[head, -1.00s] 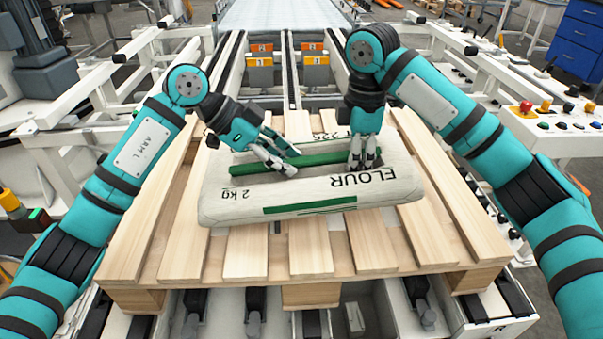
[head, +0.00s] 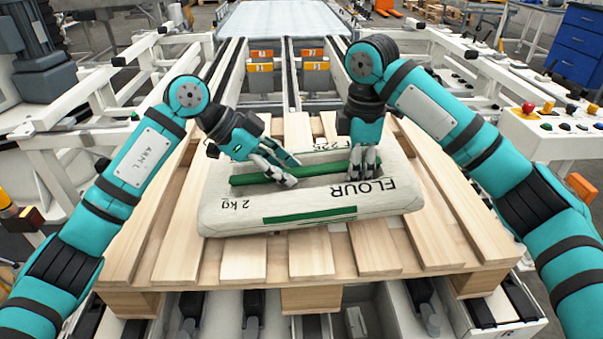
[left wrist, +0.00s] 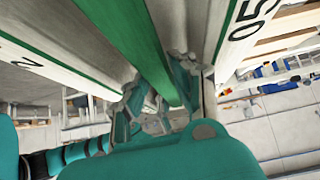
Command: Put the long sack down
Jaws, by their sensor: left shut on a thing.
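The long sack (head: 300,201) is pale, with green strips and dark "FLOUR 2 kg" print. It lies roughly flat over the wooden pallet (head: 240,259); I cannot tell whether its underside touches the slats. My left gripper (head: 288,174) is shut on the sack at its raised green strip, left of the middle. In the left wrist view the green strip (left wrist: 130,40) runs between the gripper's fingers (left wrist: 160,105), with pale sack sides around it. My right gripper (head: 365,172) points down at the sack's strip right of the middle; its fingertips are partly hidden, so its grip is unclear.
A roller conveyor with white frame rails (head: 105,103) surrounds the pallet. Orange and grey stop blocks (head: 262,68) stand behind it. A control box with a red button (head: 528,107) is at the right. Bare slats show in front of and beside the sack.

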